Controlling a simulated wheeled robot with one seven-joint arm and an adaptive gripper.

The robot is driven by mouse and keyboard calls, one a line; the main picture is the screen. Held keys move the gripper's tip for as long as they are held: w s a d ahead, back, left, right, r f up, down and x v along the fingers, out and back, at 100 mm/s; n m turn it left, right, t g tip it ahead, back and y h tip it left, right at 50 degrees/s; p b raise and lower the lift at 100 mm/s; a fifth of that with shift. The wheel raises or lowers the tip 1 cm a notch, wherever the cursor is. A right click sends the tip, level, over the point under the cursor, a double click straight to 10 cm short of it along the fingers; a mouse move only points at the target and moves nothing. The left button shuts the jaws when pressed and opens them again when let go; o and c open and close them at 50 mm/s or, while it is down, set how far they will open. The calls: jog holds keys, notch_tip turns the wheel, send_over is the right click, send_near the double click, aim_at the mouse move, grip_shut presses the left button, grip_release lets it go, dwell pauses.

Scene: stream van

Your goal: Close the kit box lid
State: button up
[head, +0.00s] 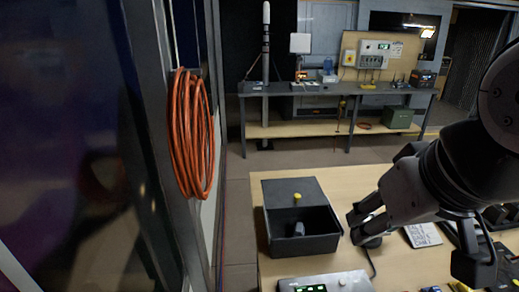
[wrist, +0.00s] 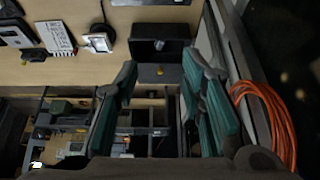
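The kit box (head: 301,245) is a dark grey box on the wooden table in the head view. Its lid (head: 281,190) stands open at the back, with a yellow knob (head: 297,197) on it. A small grey item (head: 299,229) lies inside the box. My gripper (head: 362,228) is just right of the box, fingers spread apart and holding nothing visible. In the wrist view the box (wrist: 158,29) is at the top centre, with the lid and its yellow knob (wrist: 160,71) below it, between the open fingers (wrist: 160,95) in the picture. I cannot tell the exact gap to the lid.
The wooden table (head: 330,183) has a lit device (head: 325,284) in front of the box and a white label card (head: 422,235) to the right. An orange cable coil (head: 190,134) hangs on the left wall. A workbench (head: 335,91) stands behind, across open floor.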

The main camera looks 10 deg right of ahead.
jog(key=shift+y, duration=0.3)
jog(key=w, duration=0.5)
jog(key=w+r, duration=0.1)
jog(key=w, duration=0.2)
jog(key=shift+w+b, duration=0.1)
jog(key=shift+b, duration=0.3)
grip_shut()
jog(key=m+g+h+b, duration=0.1)
jog(key=m+g+b, duration=0.1)
jog(key=b, duration=0.1)
send_over(297, 192)
jog(key=s, duration=0.1)
notch_tip(297, 192, down, 16)
jog(key=p+x, duration=0.1)
jog(key=x, duration=0.8)
jog(key=s+p, duration=0.1)
jog(key=s, duration=0.1)
jog(key=shift+s+a+p, duration=0.2)
jog(key=shift+s+p, duration=0.1)
jog(key=shift+p, duration=0.05)
jog(key=shift+s+a+f, duration=0.1)
jog(key=shift+s+f, duration=0.25)
jog(key=shift+s, duration=0.25)
